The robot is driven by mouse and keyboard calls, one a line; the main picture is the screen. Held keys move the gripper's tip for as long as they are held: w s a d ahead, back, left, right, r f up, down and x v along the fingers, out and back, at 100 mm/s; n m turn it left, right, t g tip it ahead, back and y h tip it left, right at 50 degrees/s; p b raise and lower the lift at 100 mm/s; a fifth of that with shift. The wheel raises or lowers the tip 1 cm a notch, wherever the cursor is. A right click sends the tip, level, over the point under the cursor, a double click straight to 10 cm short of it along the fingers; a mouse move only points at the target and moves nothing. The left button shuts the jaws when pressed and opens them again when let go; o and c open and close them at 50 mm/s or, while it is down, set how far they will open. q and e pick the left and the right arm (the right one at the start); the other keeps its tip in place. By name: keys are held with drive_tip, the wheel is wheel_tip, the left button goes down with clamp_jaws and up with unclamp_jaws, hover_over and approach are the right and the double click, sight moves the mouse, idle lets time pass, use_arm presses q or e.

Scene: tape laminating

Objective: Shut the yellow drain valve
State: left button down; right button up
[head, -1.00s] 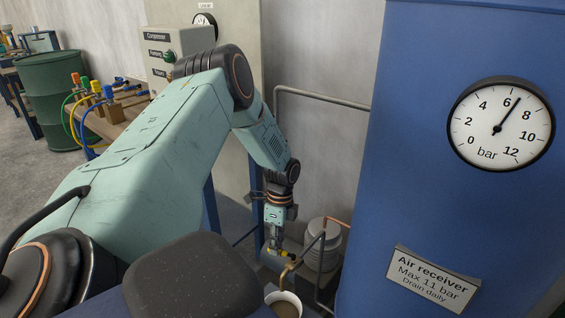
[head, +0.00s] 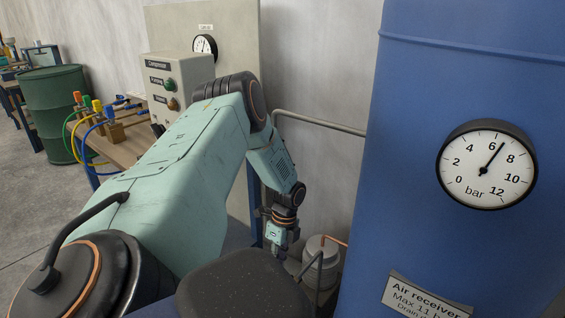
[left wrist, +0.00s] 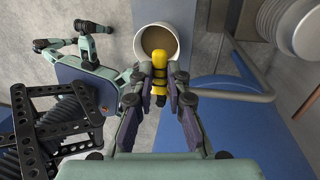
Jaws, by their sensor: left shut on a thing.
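The yellow drain valve handle (left wrist: 158,84) shows in the left wrist view, upright in the picture between the two fingers of my left gripper (left wrist: 160,76). The fingers are closed on it. A white bucket (left wrist: 172,30) with brown liquid lies just beyond the handle. In the head view my left gripper (head: 276,249) hangs low between the blue air receiver (head: 400,100) and the grey cabinet. There the valve and bucket are hidden behind a dark part in front. Whether the valve is open or closed cannot be told. My right gripper is not seen.
The receiver's gauge (head: 487,165) reads a little above 6 bar. A grey pipe (head: 320,122) runs along the wall to the receiver. A ribbed grey cylinder (head: 318,262) stands close beside my gripper. A bench with coloured hoses and a green drum (head: 58,100) stand at the left.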

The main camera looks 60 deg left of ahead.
use_arm(q)
drive_tip(key=shift+d, duration=0.1)
idle(0.4)
drive_tip(key=c, duration=1.3)
unclamp_jaws()
drive_tip(key=shift+r, duration=0.1)
drive_tip(key=r, duration=0.4)
drive_tip(key=w+r, duration=0.1)
drive_tip(key=r, duration=0.2)
drive_tip(key=w+r, duration=0.1)
drive_tip(key=r, duration=0.3)
drive_tip(key=shift+w+a+r, duration=0.1)
drive_tip(key=shift+a+r, duration=0.2)
drive_tip(key=shift+a, duration=0.1)
drive_tip(key=shift+f, duration=0.1)
